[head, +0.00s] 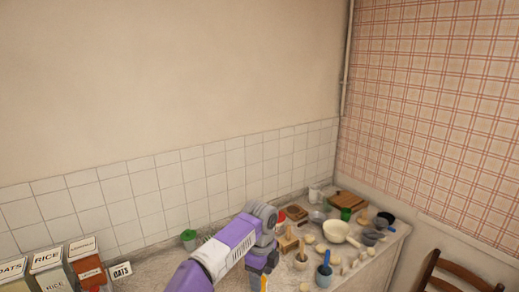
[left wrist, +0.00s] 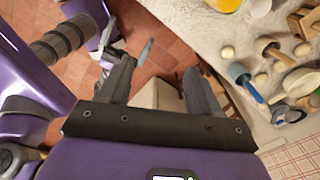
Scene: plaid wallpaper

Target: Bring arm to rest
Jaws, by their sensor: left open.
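My left arm comes up from the bottom of the head view, purple, white and grey. Its left gripper (head: 262,276) points down at the bottom edge, over the near side of the cluttered counter (head: 150,270), and is partly cut off. In the left wrist view the gripper (left wrist: 160,75) has its two dark fingers wide apart with nothing between them. Below the fingers lie the tiled floor and a pale surface beside the counter edge.
A green pot (head: 189,236) is by the wall. Labelled boxes (head: 50,267) stand at left. A wooden chair (head: 452,272) is at right.

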